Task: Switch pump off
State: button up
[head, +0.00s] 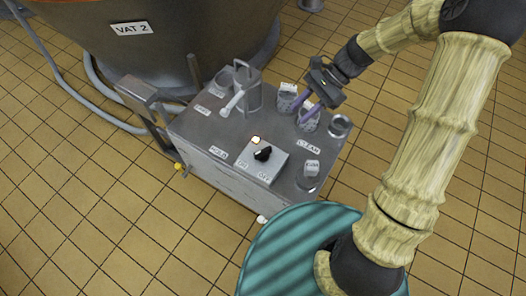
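The pump switch is a black rotary knob (262,154) on a pale square panel (278,160) on top of the grey cart. An "ON" label (243,164) and an "OFF" label (264,177) lie on the panel's near side. A small pale, lit-looking lamp (256,140) is beside the knob. Which label the knob points at is too small to tell. My gripper (299,114) has two purple fingers set apart, so it looks open. It is above and right of the knob in the picture, by the small cups, and not touching the knob. Contact with the cups cannot be told.
Labelled cups (287,97) and a metal cup (339,126) stand at the cart's right side. A grey jug (249,91) stands at the back, and a white-labelled cup (311,170) near the front right. The VAT 2 vessel (165,40) is behind. Tiled floor surrounds the cart.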

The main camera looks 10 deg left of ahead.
aim_at(263, 150)
jog(key=b+x, duration=0.6)
jog(key=x, duration=1.1)
jog(key=shift+s+a+f, duration=0.1)
jog(key=shift+s+f, duration=0.1)
jog(key=shift+c, duration=0.2)
grip_shut()
